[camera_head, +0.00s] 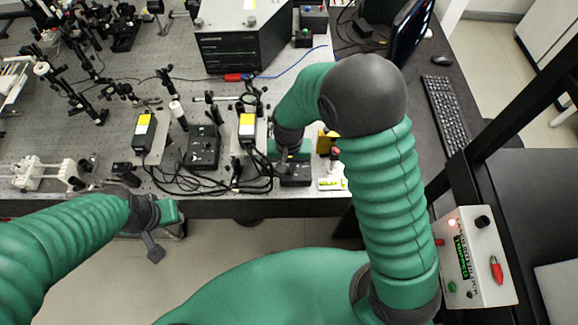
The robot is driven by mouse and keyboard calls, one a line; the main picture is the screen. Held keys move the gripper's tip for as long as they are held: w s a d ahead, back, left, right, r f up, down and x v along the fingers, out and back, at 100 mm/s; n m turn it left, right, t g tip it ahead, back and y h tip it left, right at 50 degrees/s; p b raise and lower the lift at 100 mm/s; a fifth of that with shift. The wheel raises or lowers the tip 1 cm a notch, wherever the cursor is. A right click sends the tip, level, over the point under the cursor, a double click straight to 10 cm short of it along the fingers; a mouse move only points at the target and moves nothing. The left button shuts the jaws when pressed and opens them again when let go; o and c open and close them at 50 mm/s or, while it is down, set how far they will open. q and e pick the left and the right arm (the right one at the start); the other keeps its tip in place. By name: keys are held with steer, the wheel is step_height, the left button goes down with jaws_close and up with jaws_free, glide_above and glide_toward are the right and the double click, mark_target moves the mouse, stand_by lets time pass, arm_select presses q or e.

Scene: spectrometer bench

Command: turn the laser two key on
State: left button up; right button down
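Two black control boxes stand near the bench's front edge. One box (203,147) is left of centre, and the other box (295,174) is at the right, partly behind my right gripper. I cannot read which belongs to laser two, and no key can be made out. My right gripper (284,156) points down at the right box and overlaps it in the picture; I cannot tell whether it touches. Its fingers are too small and covered to show their opening. My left gripper (156,228) hangs in front of the bench edge, away from both boxes, with its fingers unclear.
Black cables (232,182) lie between the boxes. Yellow-labelled modules (144,132) and optical posts crowd the perforated bench (140,70). A large black-fronted unit (230,52) stands behind. A white box with a red switch (496,268) is at the right. A keyboard (446,112) lies beyond my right arm.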

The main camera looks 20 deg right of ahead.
steer(key=shift+m, duration=0.5)
steer(key=m+p, duration=0.2)
steer(key=m, duration=0.2)
steer(key=shift+r+m+p, duration=0.15)
steer(key=shift+m+p, duration=0.15)
steer(key=m+p, duration=0.3)
steer(key=m, duration=0.2)
steer(key=shift+m, duration=0.3)
steer(key=m+p, duration=0.2)
steer(key=m, duration=0.2)
steer(key=shift+p, duration=0.35)
steer(key=shift+w+m+p, duration=0.1)
steer(key=shift+m+p, duration=0.55)
steer(key=shift+m, duration=0.65)
steer(key=c, duration=1.6)
jaws_free()
